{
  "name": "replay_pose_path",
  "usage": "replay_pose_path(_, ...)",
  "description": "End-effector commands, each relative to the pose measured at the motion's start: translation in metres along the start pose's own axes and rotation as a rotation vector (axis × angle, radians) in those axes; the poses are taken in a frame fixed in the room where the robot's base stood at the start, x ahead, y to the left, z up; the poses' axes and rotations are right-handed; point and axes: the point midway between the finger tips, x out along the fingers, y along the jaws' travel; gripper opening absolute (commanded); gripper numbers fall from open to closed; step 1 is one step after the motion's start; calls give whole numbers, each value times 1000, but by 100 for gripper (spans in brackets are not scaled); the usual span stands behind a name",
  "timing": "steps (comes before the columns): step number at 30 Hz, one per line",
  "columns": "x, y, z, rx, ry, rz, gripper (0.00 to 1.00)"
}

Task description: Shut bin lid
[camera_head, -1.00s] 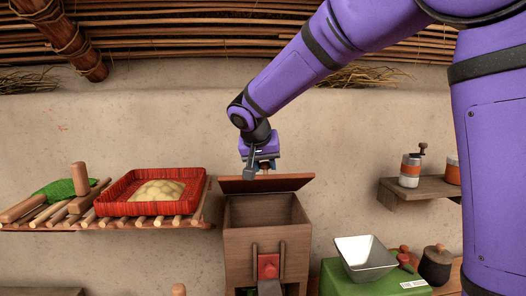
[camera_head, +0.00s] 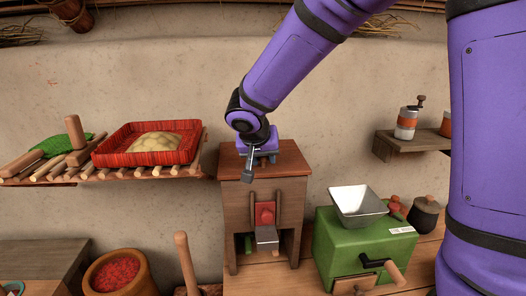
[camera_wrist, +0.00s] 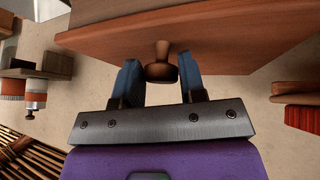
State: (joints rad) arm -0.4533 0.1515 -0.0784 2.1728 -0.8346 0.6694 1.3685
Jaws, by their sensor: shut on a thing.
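The wooden bin (camera_head: 238,200) stands in the middle of the head view. Its brown lid (camera_head: 292,160) lies flat across the top, with no visible gap at the front. My gripper (camera_head: 260,157) is down at the lid's top, left of its middle. In the wrist view the lid (camera_wrist: 225,45) fills the upper part. A small round wooden knob (camera_wrist: 161,72) sticks out of it between the two blue fingers of my gripper (camera_wrist: 162,82), which are shut on it. The bin's inside is hidden.
A slatted shelf with a red tray (camera_head: 112,160) is at the left. A green mill (camera_head: 345,250) with a metal hopper stands close at the right. A bowl of red stuff (camera_head: 115,272) is low at the left. A small wall shelf (camera_head: 400,145) is at the right.

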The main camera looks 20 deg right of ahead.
Motion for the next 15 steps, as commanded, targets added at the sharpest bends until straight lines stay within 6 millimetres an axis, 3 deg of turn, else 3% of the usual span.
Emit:
replay_pose_path(1, 5, 1, 8, -7, -13, 8, 0)
replay_pose_path(12, 6, 0, 9, -8, -16, 9, 0)
replay_pose_path(13, 6, 0, 9, -8, -16, 9, 40)
replay_pose_path(15, 6, 0, 9, -8, -16, 9, 56)
